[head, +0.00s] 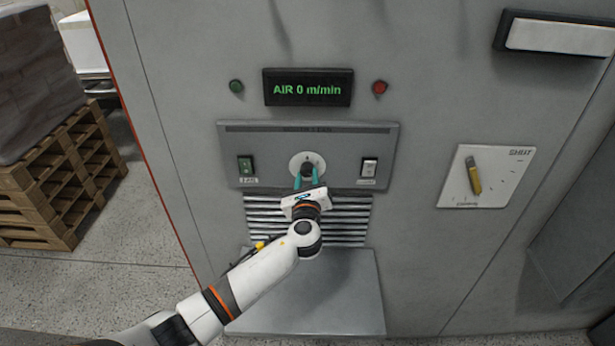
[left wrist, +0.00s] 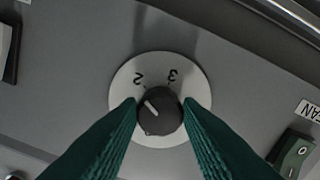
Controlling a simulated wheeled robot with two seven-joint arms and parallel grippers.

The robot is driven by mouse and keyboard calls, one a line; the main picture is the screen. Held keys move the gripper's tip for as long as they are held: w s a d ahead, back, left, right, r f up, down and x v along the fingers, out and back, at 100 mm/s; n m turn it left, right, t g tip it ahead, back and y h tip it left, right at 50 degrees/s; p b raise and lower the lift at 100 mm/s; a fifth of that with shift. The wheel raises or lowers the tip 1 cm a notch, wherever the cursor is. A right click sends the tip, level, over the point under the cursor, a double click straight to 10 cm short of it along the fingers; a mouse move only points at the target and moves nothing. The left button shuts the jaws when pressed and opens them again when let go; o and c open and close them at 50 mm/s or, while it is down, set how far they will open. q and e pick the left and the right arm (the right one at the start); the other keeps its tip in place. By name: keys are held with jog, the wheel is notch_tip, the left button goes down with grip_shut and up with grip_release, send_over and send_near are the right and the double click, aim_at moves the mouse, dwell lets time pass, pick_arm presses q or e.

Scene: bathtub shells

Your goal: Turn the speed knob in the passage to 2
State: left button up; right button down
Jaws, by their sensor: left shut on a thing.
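The speed knob (head: 307,168) is dark and round, on a pale round dial in the middle of the grey control panel (head: 228,150). My left gripper (head: 306,180) has its green fingers shut on the knob from both sides. The left wrist view shows the knob (left wrist: 160,116) between the fingertips of my left gripper (left wrist: 160,112). The white dial (left wrist: 122,85) shows a 2 and a 3, turned over in this view. The knob's white line points up and left, close to the 2 but a little left of it. My right gripper is not in view.
The display (head: 308,87) reads "AIR 0 m/min", between a green lamp (head: 236,86) and a red lamp (head: 380,87). A green switch (head: 246,166) and a white switch (head: 369,168) flank the dial. A yellow lever (head: 473,176) is at right. Pallets (head: 60,185) stand left.

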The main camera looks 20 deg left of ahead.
pick_arm(q)
jog(key=shift+w+a+r, duration=0.1)
jog(key=shift+r, duration=0.3)
jog(key=o, duration=0.7)
jog(key=shift+o, duration=1.4)
jog(key=shift+f, duration=0.1)
jog(key=shift+w+f, duration=0.1)
jog(key=shift+f, duration=0.1)
jog(key=shift+s+d+f, duration=0.1)
jog(key=shift+s+d, duration=0.1)
jog(key=shift+s, duration=0.3)
jog(key=b+v, duration=0.3)
jog(key=v, duration=0.8)
